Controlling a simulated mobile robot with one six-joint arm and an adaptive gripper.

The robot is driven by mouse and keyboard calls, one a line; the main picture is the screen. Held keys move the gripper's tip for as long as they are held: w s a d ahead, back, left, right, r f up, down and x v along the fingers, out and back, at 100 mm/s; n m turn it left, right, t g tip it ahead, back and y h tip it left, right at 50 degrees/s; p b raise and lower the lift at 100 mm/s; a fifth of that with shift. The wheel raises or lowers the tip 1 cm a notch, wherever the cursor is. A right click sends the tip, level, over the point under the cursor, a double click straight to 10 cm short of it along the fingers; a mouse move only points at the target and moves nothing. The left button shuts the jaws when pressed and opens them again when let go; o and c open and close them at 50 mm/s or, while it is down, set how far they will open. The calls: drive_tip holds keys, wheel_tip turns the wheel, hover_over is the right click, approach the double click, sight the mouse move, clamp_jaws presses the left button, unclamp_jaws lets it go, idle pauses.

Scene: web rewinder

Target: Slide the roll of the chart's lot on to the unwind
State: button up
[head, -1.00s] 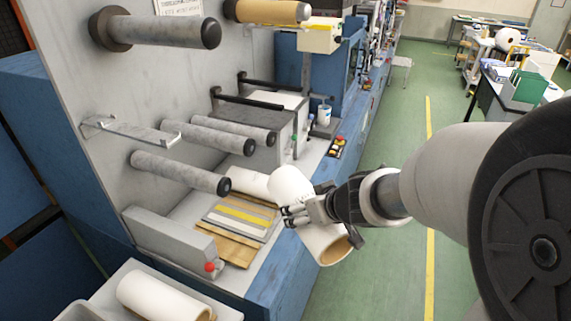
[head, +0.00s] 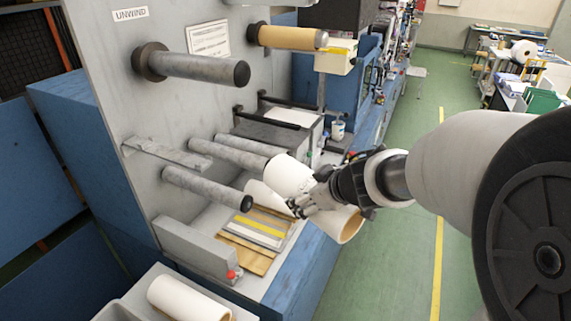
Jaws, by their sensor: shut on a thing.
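The unwind shaft (head: 200,68) is a bare grey bar with a dark end cap, sticking out of the panel below the "UNWIND" label (head: 130,14). A chart (head: 208,40) is fixed to the panel behind it; its text is too small to read. My gripper (head: 306,202) is shut on a white roll (head: 288,174) with a brown core, around its middle. The roll is tilted, its open core end towards the lower right. It is in the air, below and to the right of the unwind shaft and apart from it. The fingers hide part of it.
A brown roll (head: 290,37) sits on another shaft at upper right. Bare rollers (head: 205,187) stick out below the unwind. Another white roll (head: 262,196) lies on the bench, and one (head: 187,299) in a tray (head: 117,313). The green aisle floor (head: 395,270) is clear.

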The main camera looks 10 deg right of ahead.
sight(242, 72)
drive_tip(key=w+d+r+n+t+p, duration=0.1)
drive_tip(key=r+n+p, duration=0.1)
drive_tip(key=r+p, duration=0.45)
drive_tip(key=w+d+r+n+t+y+p, duration=0.1)
drive_tip(key=w+r+n+p, duration=0.2)
drive_tip(key=r, duration=0.7)
drive_tip(key=d+r+n+p, duration=0.1)
drive_tip(key=r+n+p, duration=0.1)
drive_tip(key=r+p, duration=0.5)
drive_tip(key=shift+w+a+r+p, duration=0.1)
drive_tip(key=shift+w+a+r, duration=0.05)
drive_tip(key=shift+w+a, duration=2.2)
drive_tip(key=shift+w+a+r+p, duration=0.1)
drive_tip(key=shift+w+a, duration=1.5)
drive_tip(key=shift+a, duration=1.6)
drive_tip(key=shift+w+a+r+p, duration=0.1)
drive_tip(key=shift+w+a+r, duration=0.05)
drive_tip(key=shift+w+a, duration=2.2)
drive_tip(key=shift+s+a, duration=0.4)
drive_tip(key=shift+a, duration=0.05)
drive_tip(key=shift+f, duration=0.25)
drive_tip(key=o, duration=1.5)
drive_tip(key=shift+c, duration=0.2)
drive_tip(key=shift+o, duration=0.7)
